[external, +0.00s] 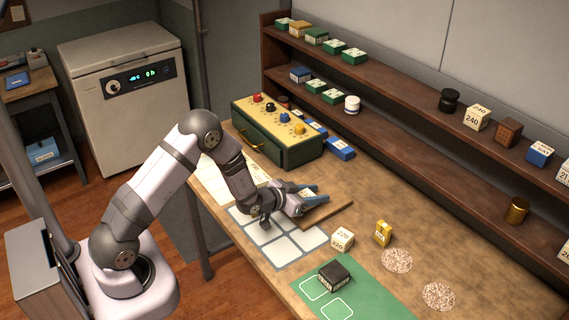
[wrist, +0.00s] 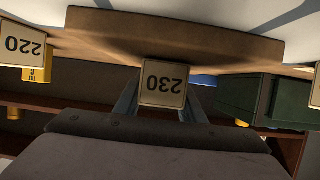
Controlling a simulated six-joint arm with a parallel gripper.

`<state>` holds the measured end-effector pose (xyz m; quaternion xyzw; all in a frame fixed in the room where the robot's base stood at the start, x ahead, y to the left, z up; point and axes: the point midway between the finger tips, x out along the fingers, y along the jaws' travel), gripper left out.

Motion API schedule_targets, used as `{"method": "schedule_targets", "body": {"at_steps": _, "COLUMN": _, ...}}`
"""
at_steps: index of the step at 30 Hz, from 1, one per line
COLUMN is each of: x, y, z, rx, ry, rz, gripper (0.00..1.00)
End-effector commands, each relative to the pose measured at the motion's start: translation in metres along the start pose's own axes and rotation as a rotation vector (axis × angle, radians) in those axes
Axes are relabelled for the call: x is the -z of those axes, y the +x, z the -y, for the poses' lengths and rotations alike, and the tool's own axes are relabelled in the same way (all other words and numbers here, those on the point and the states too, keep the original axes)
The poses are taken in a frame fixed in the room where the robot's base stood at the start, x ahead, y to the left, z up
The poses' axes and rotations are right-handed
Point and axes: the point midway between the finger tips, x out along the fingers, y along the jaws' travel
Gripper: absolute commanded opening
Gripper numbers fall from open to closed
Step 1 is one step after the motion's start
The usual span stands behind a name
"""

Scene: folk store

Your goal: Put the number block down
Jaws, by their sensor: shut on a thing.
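The number block (wrist: 163,83) is cream with "230" on its face, which reads upside down in the wrist view. My gripper (wrist: 160,95) is shut on it, with a finger on each side. In the external view my gripper (external: 312,197) is low over a wooden board (external: 335,214) on the table, and its fingers mostly hide the block. The board also shows in the wrist view (wrist: 175,35), right beside the block. I cannot tell whether the block touches it.
A cream "220" block (external: 343,239) and a yellow block (external: 382,233) stand right of the board. A white grid (external: 285,248) lies before it. A black block (external: 334,275) sits on a green mat (external: 375,299). A green control box (external: 277,132) stands behind; shelves (external: 400,115) line the wall.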

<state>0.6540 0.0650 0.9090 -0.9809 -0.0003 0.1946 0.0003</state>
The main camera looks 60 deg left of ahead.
Motion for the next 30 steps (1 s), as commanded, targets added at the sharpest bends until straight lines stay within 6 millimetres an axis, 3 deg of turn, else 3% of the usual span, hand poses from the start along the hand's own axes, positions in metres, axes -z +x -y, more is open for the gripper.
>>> {"method": "schedule_targets", "body": {"at_steps": 7, "x": -0.004, "y": 0.002, "z": 0.000, "rx": 0.000, "ry": 0.000, "rz": 0.000, "gripper": 0.14}}
{"method": "schedule_targets", "body": {"at_steps": 8, "x": -0.003, "y": 0.001, "z": 0.000, "rx": 0.000, "ry": 0.000, "rz": 0.001, "gripper": 0.43}}
{"method": "schedule_targets", "body": {"at_steps": 9, "x": -0.003, "y": 0.001, "z": 0.000, "rx": 0.000, "ry": 0.000, "rz": 0.001, "gripper": 0.53}}
{"method": "schedule_targets", "body": {"at_steps": 10, "x": -0.003, "y": 0.001, "z": 0.000, "rx": 0.000, "ry": 0.000, "rz": 0.001, "gripper": 0.55}}
{"method": "schedule_targets", "body": {"at_steps": 23, "x": 0.002, "y": -0.001, "z": 0.000, "rx": 0.000, "ry": -0.001, "rz": 0.001, "gripper": 0.55}}
{"method": "schedule_targets", "body": {"at_steps": 30, "x": -0.001, "y": -0.022, "z": 0.000, "rx": 0.001, "ry": -0.001, "rz": 0.001, "gripper": 0.55}}
